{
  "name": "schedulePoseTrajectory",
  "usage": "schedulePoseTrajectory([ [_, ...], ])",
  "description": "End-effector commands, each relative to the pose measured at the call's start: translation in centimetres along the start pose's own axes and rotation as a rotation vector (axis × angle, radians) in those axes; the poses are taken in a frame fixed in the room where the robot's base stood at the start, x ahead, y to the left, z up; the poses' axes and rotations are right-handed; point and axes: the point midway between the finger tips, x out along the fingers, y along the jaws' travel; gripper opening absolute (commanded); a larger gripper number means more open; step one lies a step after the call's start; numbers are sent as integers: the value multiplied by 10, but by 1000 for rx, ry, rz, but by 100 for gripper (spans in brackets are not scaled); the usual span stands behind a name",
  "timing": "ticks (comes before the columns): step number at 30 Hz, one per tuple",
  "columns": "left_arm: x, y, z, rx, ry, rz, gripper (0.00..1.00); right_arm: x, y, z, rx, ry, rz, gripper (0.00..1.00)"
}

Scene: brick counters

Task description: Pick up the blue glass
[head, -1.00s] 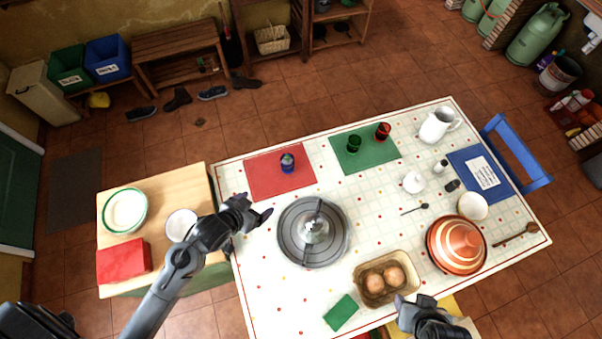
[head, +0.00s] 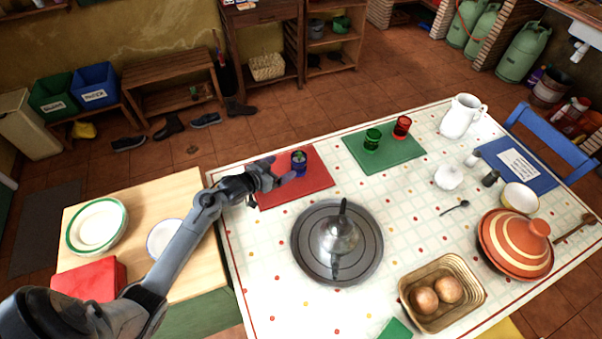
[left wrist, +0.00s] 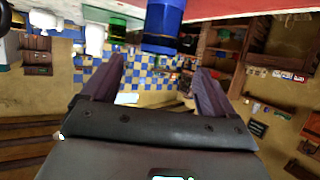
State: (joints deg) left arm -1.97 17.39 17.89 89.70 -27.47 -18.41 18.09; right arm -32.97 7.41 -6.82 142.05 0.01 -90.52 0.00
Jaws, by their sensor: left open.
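The blue glass (head: 299,163) stands upright on the red placemat (head: 312,184) at the table's left back. My left gripper (head: 280,171) is open and empty, just left of the glass, with its fingers pointing toward it. In the left wrist view the blue glass (left wrist: 163,24) shows upside down, just beyond the open fingers of the left gripper (left wrist: 160,80) and roughly between their lines. The glass appears apart from the fingers. My right gripper is out of view.
A silver pot with a lid (head: 338,240) stands on a tray right of my left arm. A green glass (head: 372,139) and a red glass (head: 402,127) stand on a green placemat (head: 390,158) to the right. A bread basket (head: 441,312) is near the front.

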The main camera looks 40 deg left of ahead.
Motion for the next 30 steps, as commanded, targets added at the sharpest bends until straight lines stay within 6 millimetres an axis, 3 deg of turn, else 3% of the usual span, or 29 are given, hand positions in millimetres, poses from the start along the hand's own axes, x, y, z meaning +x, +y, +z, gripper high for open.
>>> schedulePoseTrajectory([
  [9,43,0,-1,-1,4,0,87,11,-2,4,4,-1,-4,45],
  [17,57,1,-1,0,3,0,87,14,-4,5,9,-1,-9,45],
  [30,103,2,-4,0,3,0,87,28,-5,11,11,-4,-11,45],
])
